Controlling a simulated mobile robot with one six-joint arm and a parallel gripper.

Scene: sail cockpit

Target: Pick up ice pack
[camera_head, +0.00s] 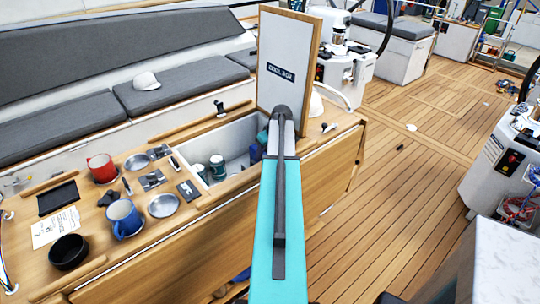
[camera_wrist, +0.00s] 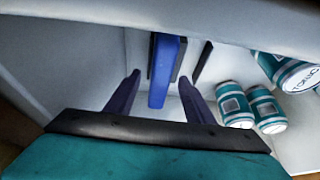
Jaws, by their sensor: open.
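The ice pack (camera_wrist: 167,68) looks like a blue upright slab with a dark edge in the wrist view, inside the white cool box (camera_head: 236,137). My gripper (camera_wrist: 159,78) is open, its two dark fingers apart. The slab lies ahead of the fingertips, in line with the gap between them; I cannot tell whether it reaches between them. In the head view my arm hides the gripper. A small blue patch (camera_head: 255,152) shows in the box beside my arm, perhaps the ice pack.
Teal and white cans (camera_wrist: 235,104) stand right of the slab. A thin dark piece (camera_wrist: 202,60) is near it. The box's raised lid (camera_head: 285,50) stands behind my arm. Left on the table are a red mug (camera_head: 101,168), a blue mug (camera_head: 122,217) and a black bowl (camera_head: 69,252).

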